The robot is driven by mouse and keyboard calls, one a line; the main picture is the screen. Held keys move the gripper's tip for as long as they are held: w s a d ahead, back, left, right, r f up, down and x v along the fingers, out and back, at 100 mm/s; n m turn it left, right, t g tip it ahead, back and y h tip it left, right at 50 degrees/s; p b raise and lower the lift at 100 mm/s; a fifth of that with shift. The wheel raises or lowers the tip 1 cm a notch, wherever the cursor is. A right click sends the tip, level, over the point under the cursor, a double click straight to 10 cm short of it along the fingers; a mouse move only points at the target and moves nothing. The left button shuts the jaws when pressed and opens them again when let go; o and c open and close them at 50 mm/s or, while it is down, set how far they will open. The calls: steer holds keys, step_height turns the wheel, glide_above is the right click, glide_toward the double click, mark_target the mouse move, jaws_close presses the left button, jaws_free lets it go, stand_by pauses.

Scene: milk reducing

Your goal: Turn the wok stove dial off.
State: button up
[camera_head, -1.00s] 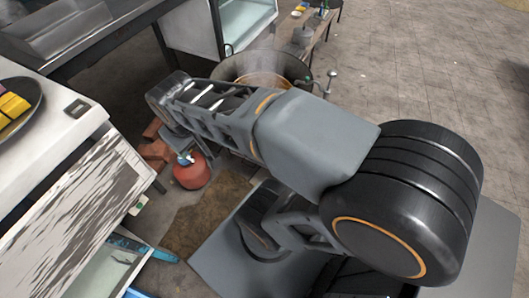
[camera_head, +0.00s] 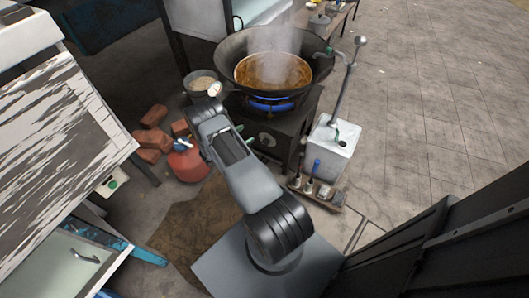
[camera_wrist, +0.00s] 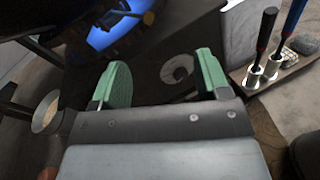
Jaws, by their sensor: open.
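The wok stove dial (camera_head: 267,139) is a small round knob on the dark front of the stove (camera_head: 293,124). In the wrist view the dial (camera_wrist: 178,70) shows as a pale ring with a dark centre, between the two green fingertips and nearer the right one. My gripper (camera_wrist: 161,76) is open and empty, facing the stove front with the dial a little beyond its tips. In the head view my gripper (camera_head: 244,134) is just left of the dial. A blue flame (camera_head: 270,103) burns under the steaming wok (camera_head: 318,68). It also shows in the wrist view (camera_wrist: 116,30).
A white canister (camera_head: 332,147) with a lever stands right of the stove. A low rack (camera_head: 318,193) with tools is in front of it. A red gas bottle (camera_head: 188,165) and bricks (camera_head: 152,138) are at left. A metal pot (camera_head: 201,84) sits left of the wok.

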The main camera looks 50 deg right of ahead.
mark_target(265, 143)
step_height(265, 143, down, 19)
steer(key=s+n+t+b, duration=0.3)
steer(key=n+t+b, duration=0.1)
steer(key=n+t, duration=0.15)
steer(key=shift+n+h, duration=0.3)
steer(key=shift+n, duration=0.15)
steer(key=b+x, duration=0.3)
steer(key=x, duration=0.8)
steer(key=shift+d, duration=0.3)
steer(key=shift+f+x, duration=0.2)
steer(key=shift+x, duration=0.7)
steer(key=shift+w, duration=0.1)
steer(key=shift+c, duration=0.2)
steer(key=shift+r, duration=0.15)
steer(key=c, duration=0.9)
